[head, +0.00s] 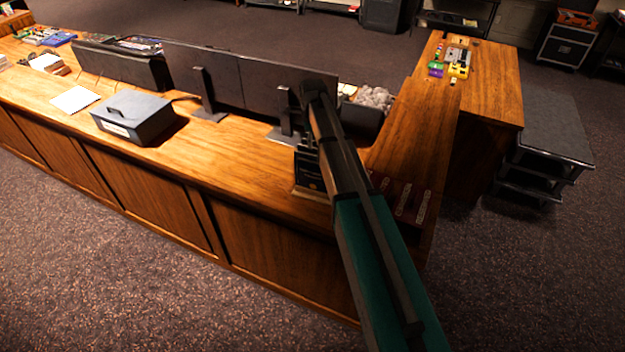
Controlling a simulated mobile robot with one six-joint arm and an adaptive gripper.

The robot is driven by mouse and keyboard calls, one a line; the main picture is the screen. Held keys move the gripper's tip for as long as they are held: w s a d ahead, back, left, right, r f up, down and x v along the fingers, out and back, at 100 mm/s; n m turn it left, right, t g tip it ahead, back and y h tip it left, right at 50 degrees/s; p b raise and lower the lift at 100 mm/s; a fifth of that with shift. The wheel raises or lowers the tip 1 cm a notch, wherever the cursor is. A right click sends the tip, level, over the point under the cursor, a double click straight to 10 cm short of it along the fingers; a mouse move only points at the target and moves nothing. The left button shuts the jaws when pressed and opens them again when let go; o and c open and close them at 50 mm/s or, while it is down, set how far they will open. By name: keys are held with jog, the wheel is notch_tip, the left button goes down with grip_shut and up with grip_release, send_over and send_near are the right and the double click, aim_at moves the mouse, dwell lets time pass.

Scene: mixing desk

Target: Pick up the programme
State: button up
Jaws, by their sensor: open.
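I cannot tell for sure which thing is the programme. A flat white sheet (75,99) lies on the wooden desk at the left, beside a grey box. Several dark red, flat items (404,200) with pale labels lie on the desk's right part, partly behind my arm. My arm rises from the bottom right over the desk corner, up to a dark joint near the monitors. I do not see my gripper's fingers in this view.
A grey lidded box (133,117) stands on the desk (230,160). Dark monitors line its back edge. A dark plaque (309,168) stands left of my arm. Small coloured devices (457,62) sit at the far right end. A dark stepped unit (545,140) stands at right. Front carpet is clear.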

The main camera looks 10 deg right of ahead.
aim_at(313, 163)
jog(key=shift+f+b, duration=2.7)
jog(key=shift+f, duration=0.3)
jog(key=shift+s+d+f+b, duration=0.1)
jog(key=shift+f+b, duration=2.5)
jog(key=shift+c, duration=0.2)
grip_shut()
